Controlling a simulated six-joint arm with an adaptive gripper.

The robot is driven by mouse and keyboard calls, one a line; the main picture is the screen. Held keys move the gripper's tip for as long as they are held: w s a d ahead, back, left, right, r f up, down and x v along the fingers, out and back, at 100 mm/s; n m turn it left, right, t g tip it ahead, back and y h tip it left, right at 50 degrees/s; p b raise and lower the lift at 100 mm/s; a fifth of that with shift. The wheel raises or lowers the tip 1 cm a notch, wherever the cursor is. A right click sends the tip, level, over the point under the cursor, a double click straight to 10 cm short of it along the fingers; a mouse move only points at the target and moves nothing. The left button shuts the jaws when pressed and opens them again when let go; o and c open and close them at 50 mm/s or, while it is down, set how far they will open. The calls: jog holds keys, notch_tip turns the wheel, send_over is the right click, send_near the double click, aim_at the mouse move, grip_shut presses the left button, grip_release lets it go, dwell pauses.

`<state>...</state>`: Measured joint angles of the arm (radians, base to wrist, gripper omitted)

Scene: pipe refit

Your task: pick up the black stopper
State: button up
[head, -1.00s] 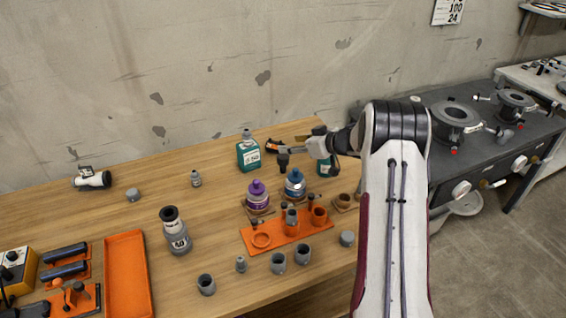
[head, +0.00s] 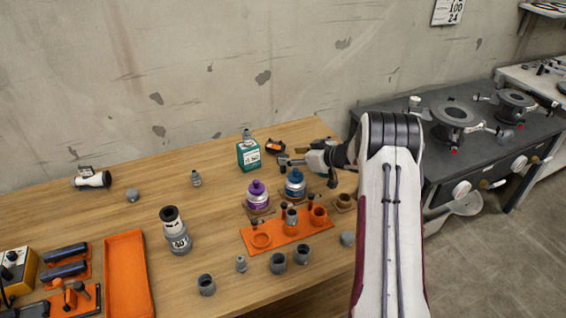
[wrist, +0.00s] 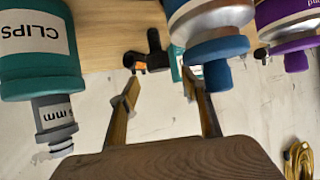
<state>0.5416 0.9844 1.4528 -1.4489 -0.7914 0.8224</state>
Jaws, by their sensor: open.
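The black stopper (wrist: 156,54) shows in the wrist view as a dark T-shaped piece, between and just beyond the fingertips. It appears apart from both fingers. In the head view the stopper (head: 283,160) is small and dark at the left end of my gripper (head: 294,161), behind the blue-lidded bottle. My gripper (wrist: 160,88) is open and empty, its two fingers spread on either side of the stopper.
An orange rack (head: 284,235) holds grey parts nearer the front.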

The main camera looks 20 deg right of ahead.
jog(key=shift+f+x, duration=0.2)
jog(key=shift+x, duration=1.4)
jog(key=shift+s, duration=0.1)
jog(key=c, duration=1.1)
